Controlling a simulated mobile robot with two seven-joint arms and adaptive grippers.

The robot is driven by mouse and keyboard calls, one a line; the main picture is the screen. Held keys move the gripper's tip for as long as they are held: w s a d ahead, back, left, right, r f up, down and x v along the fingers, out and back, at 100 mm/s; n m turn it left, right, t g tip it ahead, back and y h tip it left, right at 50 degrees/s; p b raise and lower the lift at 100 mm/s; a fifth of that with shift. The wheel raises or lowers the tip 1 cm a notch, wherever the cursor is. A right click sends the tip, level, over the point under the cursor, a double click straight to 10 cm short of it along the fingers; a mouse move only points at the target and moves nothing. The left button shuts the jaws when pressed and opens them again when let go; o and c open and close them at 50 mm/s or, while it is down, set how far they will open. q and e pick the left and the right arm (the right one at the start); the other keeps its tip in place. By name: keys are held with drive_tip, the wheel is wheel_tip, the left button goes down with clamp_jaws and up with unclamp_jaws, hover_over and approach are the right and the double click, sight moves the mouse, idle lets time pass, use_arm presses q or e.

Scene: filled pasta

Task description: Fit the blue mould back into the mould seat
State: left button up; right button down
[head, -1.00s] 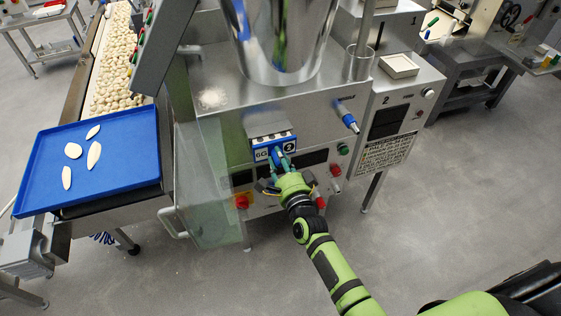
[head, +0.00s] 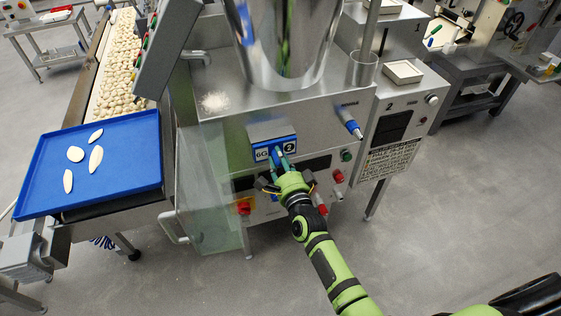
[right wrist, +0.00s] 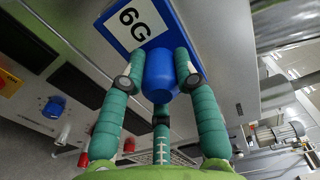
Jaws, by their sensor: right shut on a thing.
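The blue mould (head: 262,154) shows its front face, with white labels reading "6G" and "2", at the grey mould seat (head: 271,130) on the front of the steel machine. It looks level and close against the seat; whether any gap is left behind it is hidden. My right gripper (head: 280,164) is shut on the mould's blue round knob from the front. In the right wrist view the green fingers close around the knob (right wrist: 160,75), and the blue plate with the "6G" label (right wrist: 128,22) stands behind it. My left gripper is not in view.
A blue-handled fitting (head: 349,122) sticks out right of the seat. Red and green buttons (head: 338,176) lie below it. A clear guard panel (head: 208,190) stands at left, near a blue tray (head: 90,165) with several dough pieces.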

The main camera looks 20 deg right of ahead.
drive_tip(key=shift+w+r, duration=0.15)
idle(0.8)
drive_tip(key=c, duration=0.9)
unclamp_jaws()
drive_tip(key=shift+o, duration=0.6)
drive_tip(key=shift+f, duration=0.25)
drive_tip(key=shift+o, duration=0.8)
drive_tip(key=shift+r, duration=0.1)
